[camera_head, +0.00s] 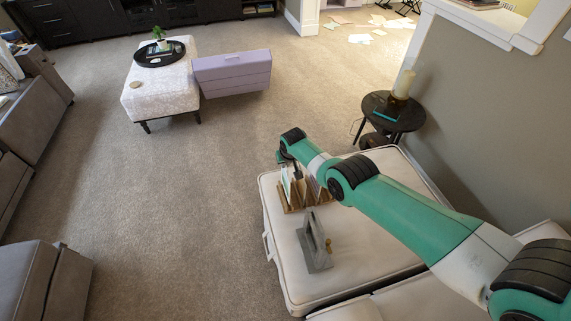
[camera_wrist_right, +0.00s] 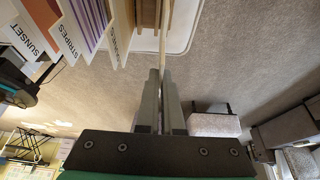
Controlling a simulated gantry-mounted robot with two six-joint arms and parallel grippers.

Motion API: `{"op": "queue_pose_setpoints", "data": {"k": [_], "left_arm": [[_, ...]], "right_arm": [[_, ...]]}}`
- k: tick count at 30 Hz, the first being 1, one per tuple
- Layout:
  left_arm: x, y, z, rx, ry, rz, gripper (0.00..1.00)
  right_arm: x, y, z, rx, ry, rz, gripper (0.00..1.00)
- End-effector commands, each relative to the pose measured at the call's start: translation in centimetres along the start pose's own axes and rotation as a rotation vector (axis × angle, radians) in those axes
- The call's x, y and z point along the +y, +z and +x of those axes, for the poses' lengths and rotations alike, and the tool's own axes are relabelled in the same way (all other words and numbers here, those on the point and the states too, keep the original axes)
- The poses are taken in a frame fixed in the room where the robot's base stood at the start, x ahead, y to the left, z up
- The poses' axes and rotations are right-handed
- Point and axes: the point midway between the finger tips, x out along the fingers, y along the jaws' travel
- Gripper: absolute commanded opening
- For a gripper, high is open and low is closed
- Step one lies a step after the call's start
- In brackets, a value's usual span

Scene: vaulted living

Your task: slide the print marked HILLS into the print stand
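The wooden print stand (camera_head: 291,207) is on the cream cushioned seat, with upright prints in it. In the right wrist view, prints marked SUNSET (camera_wrist_right: 28,28) and STRIPES (camera_wrist_right: 72,35) show at upper left, beside part of the wooden stand (camera_wrist_right: 147,12). My right gripper (camera_wrist_right: 161,75) is shut on a thin, pale print (camera_wrist_right: 164,35) seen edge-on, close beside the stand. Its marking is turned out of sight, and I can read HILLS nowhere. In the head view my right gripper (camera_head: 298,172) is small and dark over the stand. My left gripper is out of view.
A grey frame-like holder (camera_head: 314,243) with a small brown knob is on the cushion in front of the stand. A round black side table (camera_head: 394,113) with a candle stands beyond the seat. Carpet to the left is clear.

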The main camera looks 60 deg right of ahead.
Motion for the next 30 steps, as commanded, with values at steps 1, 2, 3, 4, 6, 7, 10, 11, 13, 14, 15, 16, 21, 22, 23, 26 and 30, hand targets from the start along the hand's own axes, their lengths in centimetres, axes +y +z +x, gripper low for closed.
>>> {"op": "queue_pose_setpoints", "data": {"k": [1, 2, 3, 4, 6, 7, 10, 11, 13, 14, 15, 16, 21, 22, 23, 26, 30], "left_arm": [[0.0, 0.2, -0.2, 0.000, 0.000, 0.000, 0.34], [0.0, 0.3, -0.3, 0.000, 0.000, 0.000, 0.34], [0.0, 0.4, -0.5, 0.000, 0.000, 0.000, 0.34], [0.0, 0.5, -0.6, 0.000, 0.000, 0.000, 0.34], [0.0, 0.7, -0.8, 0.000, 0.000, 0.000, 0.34], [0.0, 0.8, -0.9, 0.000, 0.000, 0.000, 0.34], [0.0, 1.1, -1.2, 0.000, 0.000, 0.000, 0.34], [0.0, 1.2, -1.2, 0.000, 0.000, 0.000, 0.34], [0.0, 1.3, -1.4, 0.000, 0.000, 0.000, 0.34], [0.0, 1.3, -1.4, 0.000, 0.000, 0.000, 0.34], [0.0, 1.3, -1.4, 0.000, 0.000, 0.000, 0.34], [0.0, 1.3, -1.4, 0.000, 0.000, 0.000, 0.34], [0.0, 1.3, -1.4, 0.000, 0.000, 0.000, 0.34], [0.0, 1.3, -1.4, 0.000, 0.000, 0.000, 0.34], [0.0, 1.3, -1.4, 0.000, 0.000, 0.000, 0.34], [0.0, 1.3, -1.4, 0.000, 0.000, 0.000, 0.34], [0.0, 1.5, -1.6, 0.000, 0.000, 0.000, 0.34]], "right_arm": [[0.0, 0.1, 0.3, 0.000, 0.000, 0.000, 0.00], [0.0, 0.2, 0.4, 0.000, 0.000, 0.000, 0.00], [0.0, 0.2, 0.6, 0.000, 0.000, 0.000, 0.00], [0.0, 0.3, 0.7, 0.000, 0.000, 0.000, 0.00], [0.0, 0.4, 1.0, 0.000, 0.000, 0.000, 0.00], [0.0, 0.5, 1.1, 0.000, 0.000, 0.000, 0.00], [0.0, 0.6, 1.5, 0.000, 0.000, 0.000, 0.00], [0.0, 0.7, 1.6, 0.000, 0.000, 0.000, 0.00], [0.0, 0.7, 1.8, 0.000, 0.000, 0.000, 0.00], [0.0, 0.8, 1.8, 0.000, 0.000, 0.000, 0.00], [0.0, 0.8, 1.8, 0.000, 0.000, 0.000, 0.00], [0.0, 0.8, 1.8, 0.000, 0.000, 0.000, 0.00], [0.0, 0.7, 1.7, 0.000, 0.000, 0.000, 0.00], [0.0, 0.7, 1.7, 0.000, 0.000, 0.000, 0.00], [0.0, 0.7, 1.7, 0.000, 0.000, 0.000, 0.00], [0.0, 0.7, 1.8, 0.000, 0.000, 0.000, 0.00], [0.0, 0.8, 2.0, 0.000, 0.000, 0.000, 0.00]]}}
